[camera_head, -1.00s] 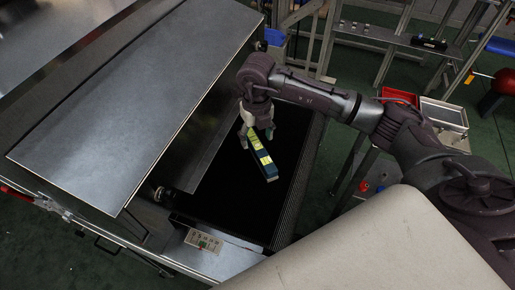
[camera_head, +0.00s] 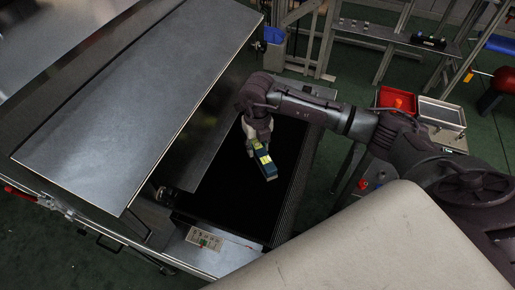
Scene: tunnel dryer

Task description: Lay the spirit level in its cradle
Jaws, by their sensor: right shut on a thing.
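The spirit level (camera_head: 264,166) is a dark blue-green bar with yellow-green patches. My right gripper (camera_head: 257,138) is shut on its upper end. The level hangs tilted over the dark belt of the dryer, its lower end pointing down and slightly right in the picture. The gripper's fingers partly hide its upper end. I cannot make out the cradle for certain. My left gripper is not in view.
The dryer's large metal cover (camera_head: 140,95) stands left of the level. The dark belt (camera_head: 236,190) lies below. At right are a red tray (camera_head: 396,99), a grey tray (camera_head: 441,113) and a shelf (camera_head: 385,35) with small items.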

